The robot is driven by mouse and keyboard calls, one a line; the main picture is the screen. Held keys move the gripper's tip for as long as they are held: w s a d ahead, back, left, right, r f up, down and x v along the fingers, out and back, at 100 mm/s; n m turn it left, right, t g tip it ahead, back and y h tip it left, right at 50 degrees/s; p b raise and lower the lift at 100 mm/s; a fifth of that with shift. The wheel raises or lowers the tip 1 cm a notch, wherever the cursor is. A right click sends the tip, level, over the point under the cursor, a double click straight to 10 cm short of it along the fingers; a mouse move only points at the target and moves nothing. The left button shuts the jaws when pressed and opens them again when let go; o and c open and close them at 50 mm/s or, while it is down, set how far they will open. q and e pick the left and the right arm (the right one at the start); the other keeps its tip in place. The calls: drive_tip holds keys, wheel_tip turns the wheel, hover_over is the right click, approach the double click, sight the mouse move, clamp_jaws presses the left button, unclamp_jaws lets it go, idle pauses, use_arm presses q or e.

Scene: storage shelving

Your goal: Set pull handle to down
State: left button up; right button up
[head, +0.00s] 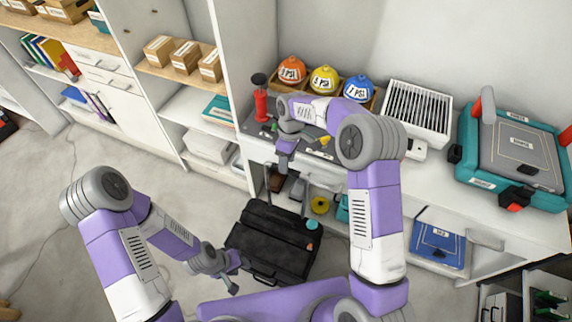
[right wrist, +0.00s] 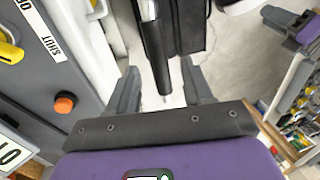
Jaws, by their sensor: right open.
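A red upright handle with a black top (head: 260,100) stands at the left end of the grey panel (head: 316,152) on the counter. The red handle does not show there. My left gripper (head: 236,276) hangs low by the black case, open and empty.
The panel bears a yellow lever (right wrist: 8,52), a SHUT label and an orange button (right wrist: 65,103). Orange, yellow and blue domes (head: 324,79) stand behind it. A black case (head: 272,240) lies on the floor. A teal case (head: 515,150) is on the right counter.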

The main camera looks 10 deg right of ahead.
drive_tip(key=shift+s+a+f, duration=0.15)
drive_tip(key=shift+f, duration=1.05)
clamp_jaws()
